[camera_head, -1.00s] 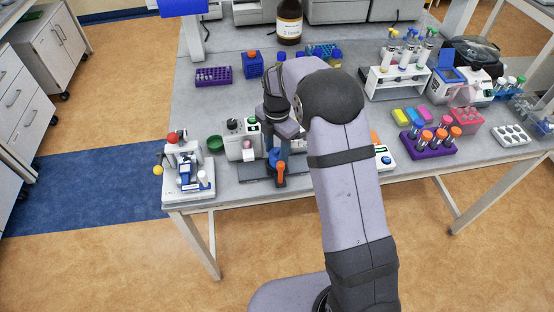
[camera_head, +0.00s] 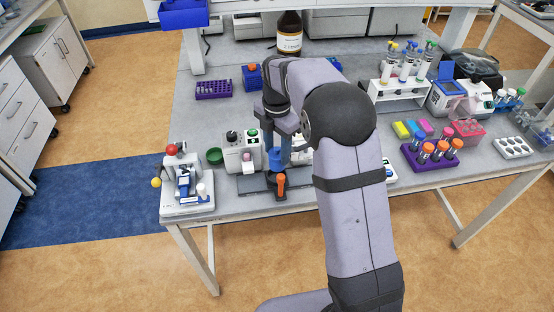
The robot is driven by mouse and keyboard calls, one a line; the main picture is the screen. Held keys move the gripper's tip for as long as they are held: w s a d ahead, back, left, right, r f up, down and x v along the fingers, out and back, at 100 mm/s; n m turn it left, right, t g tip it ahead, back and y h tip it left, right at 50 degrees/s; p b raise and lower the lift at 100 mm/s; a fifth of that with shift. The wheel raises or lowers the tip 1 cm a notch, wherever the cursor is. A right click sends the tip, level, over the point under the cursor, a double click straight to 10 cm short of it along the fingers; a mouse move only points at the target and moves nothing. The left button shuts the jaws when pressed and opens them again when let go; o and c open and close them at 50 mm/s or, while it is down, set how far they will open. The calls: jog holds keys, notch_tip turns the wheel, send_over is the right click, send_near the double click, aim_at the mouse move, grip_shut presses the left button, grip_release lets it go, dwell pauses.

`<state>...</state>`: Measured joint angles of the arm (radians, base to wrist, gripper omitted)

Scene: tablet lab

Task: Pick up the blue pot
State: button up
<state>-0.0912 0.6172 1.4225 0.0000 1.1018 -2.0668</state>
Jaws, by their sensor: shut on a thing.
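The blue pot (camera_head: 276,158) is a small blue shape just under my gripper (camera_head: 284,146), at the front of the grey bench. My gripper points down and is shut on the pot. The fingers and my arm hide part of it, so its full outline is hard to tell. The pot appears just above and behind an upright orange item (camera_head: 281,186) at the front edge.
A white device with a green knob (camera_head: 240,152) stands close on the left, beside a green dish (camera_head: 214,156). A microscope-like white instrument (camera_head: 183,183) is further left. A purple tube rack (camera_head: 430,161) stands on the right. A brown bottle (camera_head: 289,35) is behind.

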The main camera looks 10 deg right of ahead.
notch_tip(320, 180, up, 12)
jog(key=b, duration=0.1)
jog(key=shift+r, duration=0.2)
dwell(0.3)
